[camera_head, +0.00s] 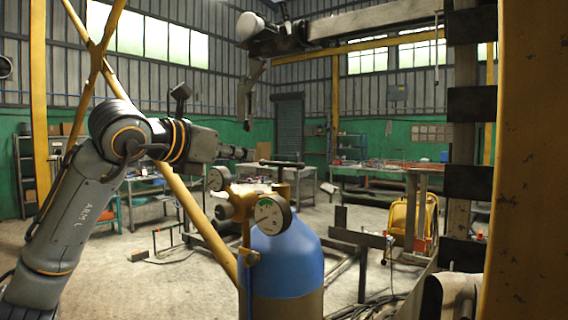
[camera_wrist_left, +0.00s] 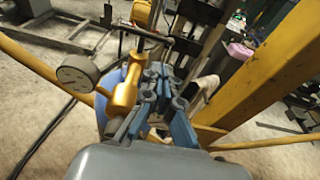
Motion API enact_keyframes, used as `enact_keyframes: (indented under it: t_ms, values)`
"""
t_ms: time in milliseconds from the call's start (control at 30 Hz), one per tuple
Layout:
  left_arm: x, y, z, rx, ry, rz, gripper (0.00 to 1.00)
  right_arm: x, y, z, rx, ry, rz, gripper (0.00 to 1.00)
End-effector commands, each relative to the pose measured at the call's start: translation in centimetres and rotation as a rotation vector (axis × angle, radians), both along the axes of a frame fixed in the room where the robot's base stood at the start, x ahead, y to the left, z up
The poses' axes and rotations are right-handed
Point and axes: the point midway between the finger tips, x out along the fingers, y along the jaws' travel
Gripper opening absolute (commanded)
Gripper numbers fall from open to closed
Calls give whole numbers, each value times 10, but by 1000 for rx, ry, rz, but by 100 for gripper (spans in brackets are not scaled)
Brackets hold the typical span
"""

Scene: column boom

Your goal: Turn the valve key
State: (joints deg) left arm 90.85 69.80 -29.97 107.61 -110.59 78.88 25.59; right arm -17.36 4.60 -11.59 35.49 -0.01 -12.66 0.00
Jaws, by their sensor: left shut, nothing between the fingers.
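The valve key (camera_head: 282,163) is a dark crossbar on top of the brass valve of a blue gas cylinder (camera_head: 288,262). In the left wrist view a dark bar (camera_wrist_left: 166,37), apparently the key, lies beyond the fingers. My left gripper (camera_head: 246,154) comes in from the left at about the key's height, its tips just left of the bar. It is shut and empty; its blue-grey fingers (camera_wrist_left: 165,75) also show in the wrist view. I cannot tell whether they touch the key.
A white round gauge (camera_head: 271,215) and brass regulator fittings stick out on the cylinder's near side. A yellow diagonal brace (camera_head: 201,222) passes left of it. A yellow post (camera_head: 527,160) fills the right. A boom (camera_head: 375,20) hangs overhead. Tables stand behind; floor at lower left is mostly clear.

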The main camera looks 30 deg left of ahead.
Motion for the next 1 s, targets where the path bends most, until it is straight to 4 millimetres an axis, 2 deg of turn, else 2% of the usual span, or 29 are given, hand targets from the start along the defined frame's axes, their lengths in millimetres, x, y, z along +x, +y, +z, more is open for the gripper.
enact_keyframes:
  t_ms: [400, 600, 800, 1000]
  values:
    - [82, -9, -13, -1, 6, -7, 0, 3, -3, 34, -3, -5, -3, 0]
    - [114, -11, -20, 0, 4, -6, 0, 4, -3, 49, -3, -6, -3, 0]
    - [129, -11, -25, 0, 2, -6, 0, 4, -2, 56, -3, -6, -3, 0]
    - [131, -12, -27, 0, 0, -6, 0, 4, -1, 55, -2, -6, -3, 0]
